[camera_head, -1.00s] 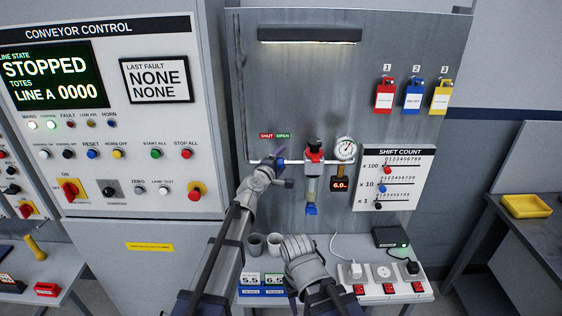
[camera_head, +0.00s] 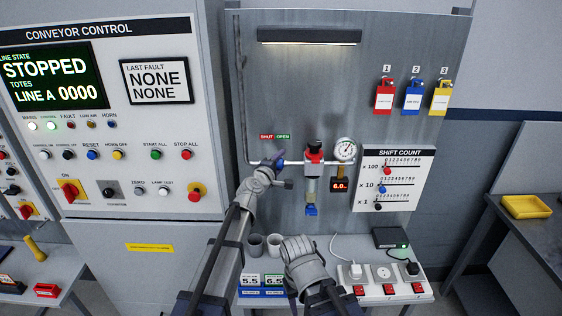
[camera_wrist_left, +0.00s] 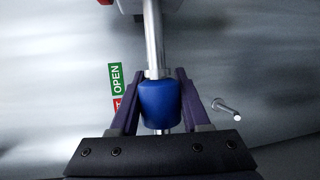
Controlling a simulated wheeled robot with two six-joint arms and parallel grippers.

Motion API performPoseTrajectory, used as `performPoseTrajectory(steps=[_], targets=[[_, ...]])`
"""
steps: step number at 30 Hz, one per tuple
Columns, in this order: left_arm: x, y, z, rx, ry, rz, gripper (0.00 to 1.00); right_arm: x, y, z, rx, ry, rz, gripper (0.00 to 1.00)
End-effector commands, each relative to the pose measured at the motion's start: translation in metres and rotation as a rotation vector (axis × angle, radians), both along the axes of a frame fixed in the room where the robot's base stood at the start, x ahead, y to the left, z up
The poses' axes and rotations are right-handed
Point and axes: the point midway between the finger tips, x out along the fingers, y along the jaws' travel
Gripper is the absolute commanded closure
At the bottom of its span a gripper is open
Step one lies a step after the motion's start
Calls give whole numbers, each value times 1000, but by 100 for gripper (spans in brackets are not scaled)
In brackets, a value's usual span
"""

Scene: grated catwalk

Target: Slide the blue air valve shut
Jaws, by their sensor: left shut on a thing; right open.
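The blue air valve (camera_wrist_left: 160,99) is a blue sleeve around a thin metal pipe. In the head view it shows as a small blue patch (camera_head: 279,159), partly hidden by my left gripper (camera_head: 277,163), just below the red SHUT and green OPEN label. My left gripper (camera_wrist_left: 158,100) is shut on the sleeve, one finger on each side. My right gripper (camera_head: 296,246) is open and empty, low in front of the bench.
A red-topped regulator (camera_head: 314,150) and a round gauge (camera_head: 344,149) sit on the pipe to the right. A display (camera_head: 340,185) reads 6.0. The screen (camera_head: 46,79) reads STOPPED.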

Motion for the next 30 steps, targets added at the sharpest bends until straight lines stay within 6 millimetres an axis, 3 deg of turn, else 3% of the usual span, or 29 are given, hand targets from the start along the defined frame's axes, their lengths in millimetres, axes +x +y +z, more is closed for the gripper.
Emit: performPoseTrajectory(steps=[7, 15, 16, 23, 30], targets=[[-1, 33, 0, -1, 0, 2, 100, 0, 0, 0, 0, 0, 0, 50], [-1, 35, 0, 0, 0, 2, 100, 0, 0, 0, 0, 0, 0, 50], [-1, 35, 0, 0, 0, 2, 50, 0, 0, 0, 0, 0, 0, 50], [0, 34, 0, 0, 0, 1, 24, 0, 0, 0, 0, 0, 0, 50], [0, 33, 0, 0, 0, 0, 23, 0, 0, 0, 0, 0, 0, 50]])
